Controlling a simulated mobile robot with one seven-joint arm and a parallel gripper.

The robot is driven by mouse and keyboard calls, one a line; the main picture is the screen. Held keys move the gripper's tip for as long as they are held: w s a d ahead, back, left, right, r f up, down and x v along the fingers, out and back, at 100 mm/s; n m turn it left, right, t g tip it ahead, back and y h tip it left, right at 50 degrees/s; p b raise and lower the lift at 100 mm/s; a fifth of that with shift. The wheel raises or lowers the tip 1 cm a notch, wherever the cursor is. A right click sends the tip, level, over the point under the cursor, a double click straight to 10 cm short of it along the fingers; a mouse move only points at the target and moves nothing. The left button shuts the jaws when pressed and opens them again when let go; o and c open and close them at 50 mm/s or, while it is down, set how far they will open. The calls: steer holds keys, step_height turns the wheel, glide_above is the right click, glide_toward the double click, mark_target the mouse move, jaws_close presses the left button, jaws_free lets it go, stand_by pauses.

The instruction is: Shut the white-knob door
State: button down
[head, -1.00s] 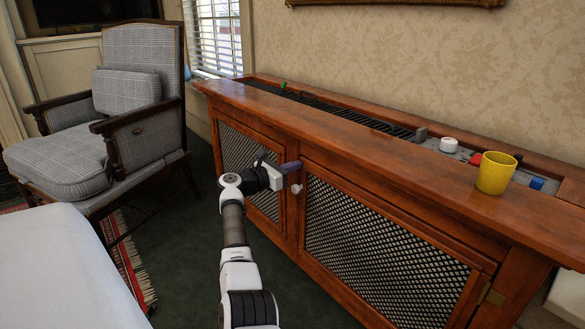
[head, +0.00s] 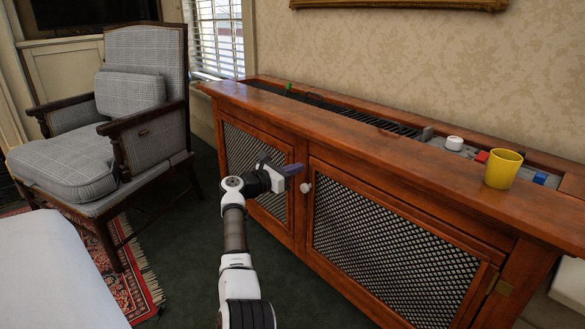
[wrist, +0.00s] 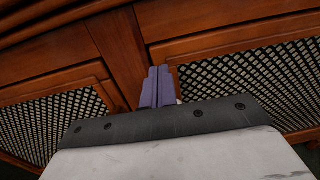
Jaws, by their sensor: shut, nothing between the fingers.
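The white-knob door (head: 385,240) is the right mesh-panelled door of the wooden cabinet. It looks flush or nearly flush with the cabinet front; a small gap cannot be ruled out. Its white knob (head: 306,187) sits at the door's upper left. My gripper (head: 293,168) is just left of the knob and slightly above it in the head view, in front of the post between the doors. Its purple fingers are together with nothing between them. In the wrist view the fingers (wrist: 158,87) point at that post, and they hide most of the knob.
The left mesh door (head: 249,160) looks closed. The cabinet top (head: 385,150) holds a yellow cup (head: 502,169) and small items near the grille. A grey armchair (head: 145,110) stands at left, with a white surface (head: 45,265) in front. Green carpet lies open before the cabinet.

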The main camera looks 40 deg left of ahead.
steer(key=s+a+p, duration=0.1)
steer(key=s+p, duration=0.1)
steer(key=s, duration=0.8)
steer(key=shift+s+a+p, duration=0.25)
steer(key=shift+a+p, duration=0.05)
steer(key=shift+p, duration=0.05)
steer(key=shift+f, duration=0.1)
